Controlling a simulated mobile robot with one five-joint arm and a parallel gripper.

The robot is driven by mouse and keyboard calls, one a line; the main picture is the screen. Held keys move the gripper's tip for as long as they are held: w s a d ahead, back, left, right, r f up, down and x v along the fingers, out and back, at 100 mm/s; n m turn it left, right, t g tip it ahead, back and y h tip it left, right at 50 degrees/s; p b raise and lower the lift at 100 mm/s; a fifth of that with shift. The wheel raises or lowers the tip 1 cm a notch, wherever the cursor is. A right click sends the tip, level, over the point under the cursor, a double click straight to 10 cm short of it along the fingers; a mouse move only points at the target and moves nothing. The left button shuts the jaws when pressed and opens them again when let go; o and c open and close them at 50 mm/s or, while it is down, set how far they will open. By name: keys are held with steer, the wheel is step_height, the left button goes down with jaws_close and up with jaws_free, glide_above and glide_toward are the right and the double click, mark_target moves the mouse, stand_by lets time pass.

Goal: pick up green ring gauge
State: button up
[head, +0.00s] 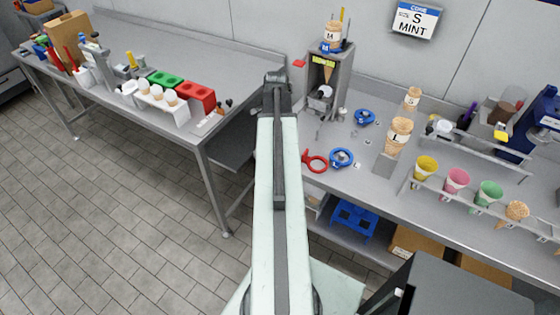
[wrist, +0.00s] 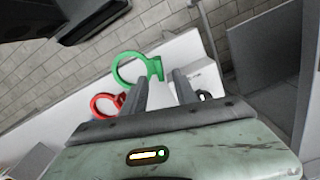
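The green ring gauge (wrist: 121,78) shows in the wrist view as an open ring with a short handle tab on its right. The tab lies just beyond and between my fingertips, and I cannot tell whether they touch it. My gripper (wrist: 161,80) has its two fingers apart, with a gap between them. In the head view my gripper (head: 278,80) is at the far end of my arm, between the two benches. The green ring gauge is not visible there; my arm may hide it.
A red ring gauge (wrist: 103,105) lies left of the green one; a red ring (head: 316,163) also shows in the head view. A grey stand (head: 328,88) is right of my gripper. Cones in a rack (head: 457,181) stand farther right.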

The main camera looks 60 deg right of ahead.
steer(key=f+b, duration=0.4)
steer(key=f, duration=0.1)
steer(key=shift+a+f+b, duration=0.1)
steer(key=shift+a+b, duration=0.1)
steer(key=shift+b, duration=0.1)
steer(key=shift+r, duration=0.2)
jaws_close()
steer(key=shift+r+p, duration=0.1)
steer(key=shift+p, duration=0.25)
